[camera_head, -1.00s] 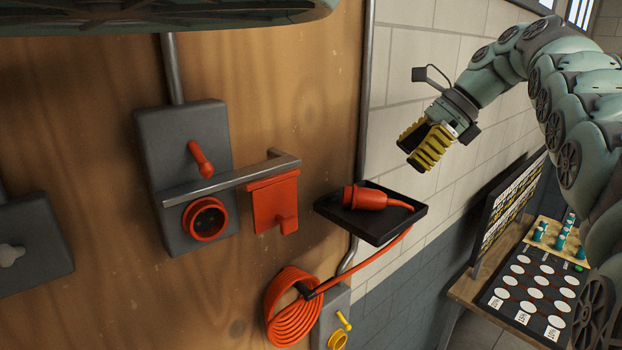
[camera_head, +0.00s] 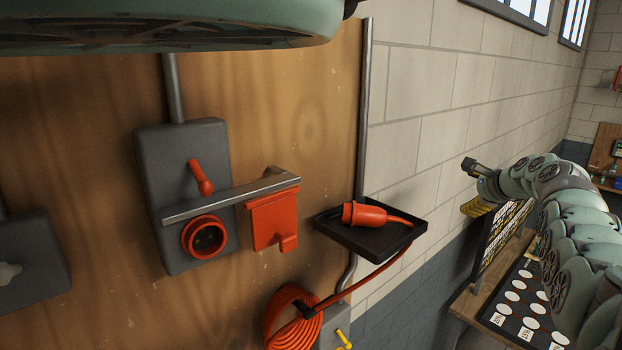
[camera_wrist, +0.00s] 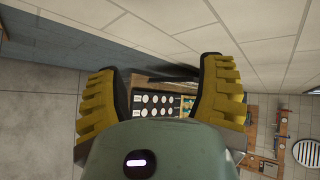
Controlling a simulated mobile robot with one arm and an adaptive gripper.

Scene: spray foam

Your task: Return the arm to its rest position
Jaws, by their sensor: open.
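My gripper shows in the wrist view (camera_wrist: 165,95) with its two yellow ribbed fingers spread apart and nothing between them. In the head view its yellow fingers (camera_head: 476,207) are partly hidden behind my wrist, in front of the block wall at the right. My arm (camera_head: 560,210) bends down along the right side. The gripper is well to the right of the wooden panel and touches nothing that I can see.
A black tray (camera_head: 352,236) on the panel's right edge holds an orange plug (camera_head: 370,214). A grey box with a red socket (camera_head: 205,237) is on the panel (camera_head: 300,120). A workbench with a black board of white discs (camera_head: 517,302) stands below my arm.

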